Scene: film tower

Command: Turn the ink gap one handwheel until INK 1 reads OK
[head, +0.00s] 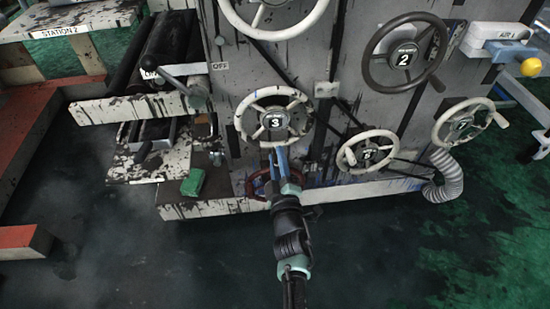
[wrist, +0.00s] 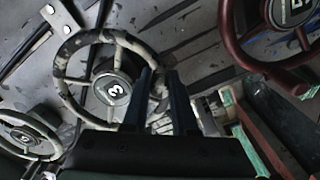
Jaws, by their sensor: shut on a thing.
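A cream handwheel marked 3 (head: 300,121) is on the grey machine front, spattered with dark ink; it also shows in the wrist view (wrist: 73,50). Small print above its number is too blurred to read. My gripper (head: 279,150) reaches up from below to its lower rim. In the wrist view my two dark fingers (wrist: 160,75) stand either side of the rim, shut on it. No readout for INK 1 can be made out in either view.
A red wheel (wrist: 246,62) sits close below, mostly hidden by my arm in the head view. A smaller cream wheel (head: 340,155) is to the right. A dark wheel marked 2 (head: 370,67) is up right. A green block (head: 193,181) lies left, and open floor is in front.

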